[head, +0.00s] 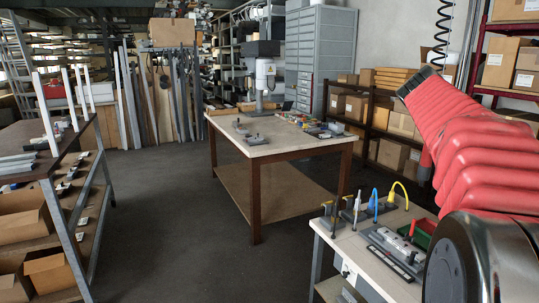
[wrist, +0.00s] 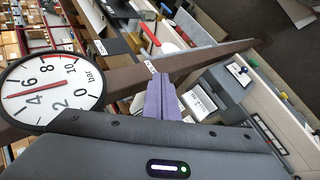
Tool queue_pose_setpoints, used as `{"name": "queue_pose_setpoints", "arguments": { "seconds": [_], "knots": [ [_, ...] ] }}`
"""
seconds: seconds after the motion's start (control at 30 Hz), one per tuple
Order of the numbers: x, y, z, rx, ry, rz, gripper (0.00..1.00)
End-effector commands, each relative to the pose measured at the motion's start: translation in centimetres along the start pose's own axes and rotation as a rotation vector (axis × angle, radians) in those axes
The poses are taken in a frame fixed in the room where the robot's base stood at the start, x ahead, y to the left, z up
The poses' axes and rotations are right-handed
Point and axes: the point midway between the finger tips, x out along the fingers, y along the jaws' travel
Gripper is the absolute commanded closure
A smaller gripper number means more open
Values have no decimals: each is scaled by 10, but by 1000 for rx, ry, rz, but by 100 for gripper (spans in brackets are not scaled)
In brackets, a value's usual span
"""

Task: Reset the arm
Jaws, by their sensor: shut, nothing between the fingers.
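My arm, in a red ribbed sleeve, rises at the right edge of the head view, bent over the near workbench (head: 385,280). Its upper end leans to the left, above the bench. I cannot make out the fingertips in the head view. In the wrist view my gripper (wrist: 158,80) shows as two purple fingers close together, pointing up the picture from the grey housing. They are shut with nothing between them. The bench scene behind the fingers is tilted in that view.
The near workbench carries a blue hook (head: 375,203), a yellow hook (head: 400,192) and a green bin (head: 424,232). A larger table (head: 255,148) stands mid-room with a drill press (head: 263,75). A round pressure gauge (wrist: 52,90) shows large at left. The floor (head: 165,205) between is clear.

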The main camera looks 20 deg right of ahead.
Motion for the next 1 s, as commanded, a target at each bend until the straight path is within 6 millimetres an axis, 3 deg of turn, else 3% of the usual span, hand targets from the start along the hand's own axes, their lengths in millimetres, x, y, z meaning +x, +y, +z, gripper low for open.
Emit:
{"name": "queue_pose_setpoints", "arguments": {
  "seconds": [0.17,0.37,0.7,1.0],
  "knots": [
    [21,-54,-6,-119,58,-114,100],
    [21,-122,16,-242,160,-279,100],
    [-9,-232,98,-403,354,-580,100],
    [-32,-293,185,-488,482,-792,100]
  ]
}}
